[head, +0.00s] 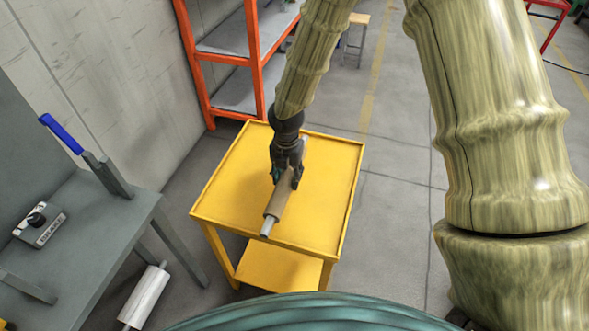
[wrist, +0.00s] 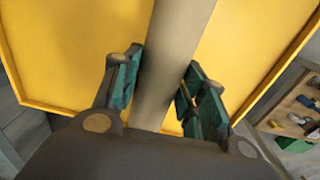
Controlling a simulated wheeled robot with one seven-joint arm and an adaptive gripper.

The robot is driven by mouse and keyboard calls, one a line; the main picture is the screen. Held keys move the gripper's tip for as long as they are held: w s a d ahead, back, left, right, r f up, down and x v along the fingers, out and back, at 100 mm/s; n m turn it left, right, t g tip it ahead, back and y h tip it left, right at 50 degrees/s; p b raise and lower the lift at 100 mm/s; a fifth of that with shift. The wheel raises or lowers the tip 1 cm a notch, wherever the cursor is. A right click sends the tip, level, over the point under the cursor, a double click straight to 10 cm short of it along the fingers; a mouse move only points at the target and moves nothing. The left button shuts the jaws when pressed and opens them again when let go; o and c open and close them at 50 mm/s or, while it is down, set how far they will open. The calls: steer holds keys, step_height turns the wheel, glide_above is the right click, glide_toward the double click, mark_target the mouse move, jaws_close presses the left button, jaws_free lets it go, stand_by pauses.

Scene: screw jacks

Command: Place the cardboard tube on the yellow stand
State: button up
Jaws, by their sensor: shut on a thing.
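The brown cardboard tube (head: 279,197) with a pale core sticking out of its near end lies lengthwise over the top of the yellow stand (head: 225,197). My gripper (head: 288,176) reaches down from above and is shut around the middle of the tube. In the wrist view the tube (wrist: 178,50) runs between the two green-padded fingers (wrist: 160,92), with the yellow top (wrist: 70,50) behind it. I cannot tell whether the tube touches the top. The tube's far part is partly hidden by my gripper in the head view.
A grey bench (head: 90,222) with a blue-handled tool (head: 62,134) and a small box (head: 40,224) stands at left. A white roll (head: 146,296) lies on the floor. An orange shelf (head: 203,80) is behind the stand. The yellow top is otherwise clear.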

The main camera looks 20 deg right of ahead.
steer(key=w+d, duration=0.2)
steer(key=w+d+p, duration=0.1)
steer(key=w, duration=0.1)
steer(key=shift+w+d+f, duration=0.1)
steer(key=shift+d+f, duration=0.05)
steer(key=shift+f, duration=0.1)
steer(key=shift+f+p, duration=0.3)
steer(key=shift+f, duration=1.45)
steer(key=shift+f, duration=0.1)
steer(key=o, duration=1.4)
step_height(320, 180, up, 12)
steer(key=shift+r+b, duration=0.1)
steer(key=shift+b, duration=0.7)
steer(key=shift+r, duration=0.1)
